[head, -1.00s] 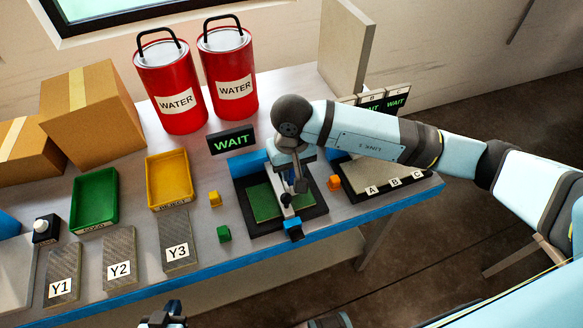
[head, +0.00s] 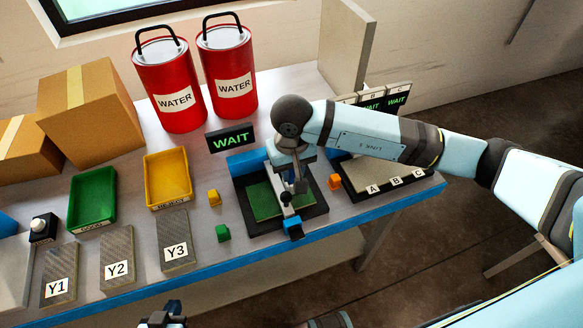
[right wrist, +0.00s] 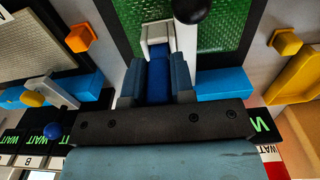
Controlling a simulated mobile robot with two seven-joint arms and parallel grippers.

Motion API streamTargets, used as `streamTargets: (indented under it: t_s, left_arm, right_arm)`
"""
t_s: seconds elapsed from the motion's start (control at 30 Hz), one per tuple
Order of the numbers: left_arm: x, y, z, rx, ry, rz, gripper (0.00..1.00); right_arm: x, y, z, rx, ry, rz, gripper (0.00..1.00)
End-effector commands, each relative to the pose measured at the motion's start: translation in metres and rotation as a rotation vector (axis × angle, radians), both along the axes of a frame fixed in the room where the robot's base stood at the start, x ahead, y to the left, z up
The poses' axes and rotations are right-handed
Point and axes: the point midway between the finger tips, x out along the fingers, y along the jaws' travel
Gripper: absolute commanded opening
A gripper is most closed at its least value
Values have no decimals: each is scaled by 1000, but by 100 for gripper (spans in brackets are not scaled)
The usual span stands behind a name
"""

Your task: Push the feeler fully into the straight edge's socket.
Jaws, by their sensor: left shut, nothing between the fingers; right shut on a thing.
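My right gripper (head: 299,184) is low over a dark fixture with a green pad (head: 264,201). In the right wrist view its fingers (right wrist: 158,82) are shut on a blue piece, which looks like the feeler (right wrist: 158,72). The feeler's far end meets a pale U-shaped piece (right wrist: 157,33), which looks like the socket. A pale bar, probably the straight edge (right wrist: 187,42), runs beside it under a black knob (right wrist: 190,8). How deep the feeler sits is hidden. My left gripper (head: 164,317) is shut and empty at the bottom edge of the head view.
A WAIT sign (head: 231,138) and two red water cans (head: 170,85) stand behind. Green (head: 92,222) and yellow (head: 167,204) trays and plates Y1 to Y3 lie left. Small yellow, green and orange (head: 334,182) blocks sit around the fixture. An A-B-C rack (head: 375,192) stands right.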

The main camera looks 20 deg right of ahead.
Motion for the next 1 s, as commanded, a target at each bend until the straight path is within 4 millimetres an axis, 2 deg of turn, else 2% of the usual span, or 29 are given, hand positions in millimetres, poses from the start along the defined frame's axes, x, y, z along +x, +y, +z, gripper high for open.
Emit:
streamTargets:
  t_s: [0.7, 0.73, 0.83, 0.87, 1.0]
  left_arm:
    - [0, 0, -12, 0, 0, 0, 0]
    - [0, 0, -12, 0, 0, 0, 0]
    - [0, 0, -11, 0, 0, 0, 0]
    - [0, 0, -11, 0, 0, 0, 0]
    - [0, 0, -11, 0, 0, 0, 0]
  right_arm:
    - [0, 0, -10, -1, -1, 0, 0]
    - [0, 0, -9, 0, -1, 0, 25]
    - [0, 0, -9, 0, 0, 0, 48]
    - [0, 0, -9, 0, 0, 0, 53]
    - [0, 0, -9, 0, 0, 0, 53]
